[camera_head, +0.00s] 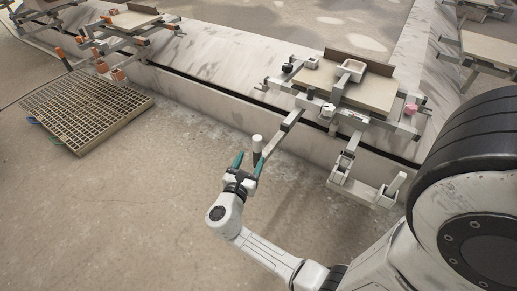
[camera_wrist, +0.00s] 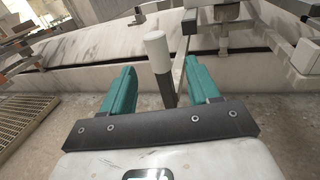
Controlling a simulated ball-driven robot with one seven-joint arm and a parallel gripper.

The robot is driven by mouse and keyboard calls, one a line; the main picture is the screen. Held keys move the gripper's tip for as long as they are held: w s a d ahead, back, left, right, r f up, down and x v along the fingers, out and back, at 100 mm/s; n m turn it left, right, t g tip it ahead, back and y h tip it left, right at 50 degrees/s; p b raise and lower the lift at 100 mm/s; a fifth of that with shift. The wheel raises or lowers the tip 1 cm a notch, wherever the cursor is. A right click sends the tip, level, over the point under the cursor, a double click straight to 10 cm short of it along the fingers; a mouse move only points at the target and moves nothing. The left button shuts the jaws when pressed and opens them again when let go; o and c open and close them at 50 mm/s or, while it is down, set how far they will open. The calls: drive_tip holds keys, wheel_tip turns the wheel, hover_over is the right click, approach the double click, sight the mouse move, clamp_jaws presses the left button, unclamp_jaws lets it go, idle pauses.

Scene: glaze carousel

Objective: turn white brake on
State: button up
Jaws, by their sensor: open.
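An upright lever with a white cylindrical cap (camera_head: 257,142) and a dark lower stem stands at the outer end of a grey bar (camera_head: 283,132) reaching out from the carousel station; I take it as the white brake. The cap also shows in the wrist view (camera_wrist: 157,52). My gripper (camera_head: 249,164) has two teal fingers, spread apart and empty. In the wrist view the lever appears between the fingers (camera_wrist: 160,75), seemingly just beyond their tips; contact cannot be told. The right finger partly overlaps the lever's base in the head view.
Right of the lever, white pedal-like fittings (camera_head: 363,190) stand near the floor. A slatted grate (camera_head: 85,107) lies at left. The floor (camera_head: 120,215) left of my arm is clear.

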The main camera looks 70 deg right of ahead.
sight(259, 139)
drive_tip(key=shift+n, duration=0.3)
drive_tip(key=d+b, duration=0.1)
drive_tip(key=d, duration=0.2)
drive_tip(key=d+b, duration=0.1)
drive_tip(key=d, duration=0.3)
drive_tip(key=d+b, duration=0.1)
drive_tip(key=d, duration=0.3)
drive_tip(key=shift+w+f, duration=0.15)
drive_tip(key=shift+w, duration=0.1)
drive_tip(key=shift+a, duration=0.1)
clamp_jaws()
